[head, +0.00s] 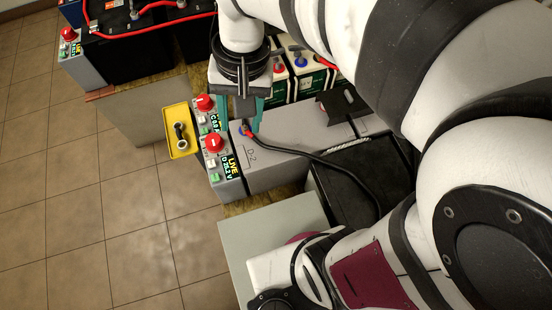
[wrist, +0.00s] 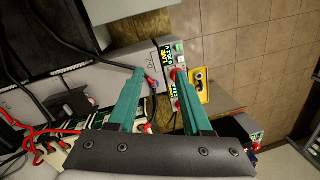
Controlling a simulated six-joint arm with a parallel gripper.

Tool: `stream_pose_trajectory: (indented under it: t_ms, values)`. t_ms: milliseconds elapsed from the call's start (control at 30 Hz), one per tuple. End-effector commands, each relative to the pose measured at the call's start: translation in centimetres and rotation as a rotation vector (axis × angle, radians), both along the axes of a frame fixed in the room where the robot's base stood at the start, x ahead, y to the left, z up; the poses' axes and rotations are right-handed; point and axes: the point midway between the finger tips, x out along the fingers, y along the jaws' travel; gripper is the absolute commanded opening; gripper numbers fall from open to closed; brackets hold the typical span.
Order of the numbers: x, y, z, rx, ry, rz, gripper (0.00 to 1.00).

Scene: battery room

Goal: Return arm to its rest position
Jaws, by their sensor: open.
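My gripper (head: 242,120) has two teal fingers. It is open, pointing down over the left end of the grey battery box marked D-2 (head: 270,160). In the wrist view, the spread fingertips of my gripper (wrist: 158,74) show against the same box (wrist: 135,58), and nothing is visibly clamped between them. A black cable (head: 335,172) with a red end (head: 248,133) reaches a blue terminal (head: 241,129) close to the fingertips. Whether a finger touches the cable end or terminal, I cannot tell. My white arm covers much of the right side of the head view.
Control panels with red knobs (head: 214,142) and lit displays stand left of the gripper, beside a yellow holder (head: 179,131). Batteries with red cables (head: 150,40) sit at the back. A black box (head: 345,180) lies at the right. The tiled floor (head: 100,220) at left is clear.

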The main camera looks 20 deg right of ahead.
Motion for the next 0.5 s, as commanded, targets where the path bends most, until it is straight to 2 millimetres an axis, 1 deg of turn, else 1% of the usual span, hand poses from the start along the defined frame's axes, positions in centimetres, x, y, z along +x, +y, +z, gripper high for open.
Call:
stream_pose_trajectory:
  t_ms: [33,100,200,300,500]
  values:
    - [-3.8,-1.1,0.2,0.007,-0.002,-0.048,0.49]
    - [-8.2,-1.9,-0.4,0.014,0.007,-0.101,0.49]
    - [-11.9,-2.3,-1.6,0.02,0.017,-0.149,0.49]
    - [-13.3,-2.4,-2.2,0.022,0.022,-0.165,0.49]
    - [-13.3,-2.4,-2.2,0.022,0.023,-0.164,0.49]
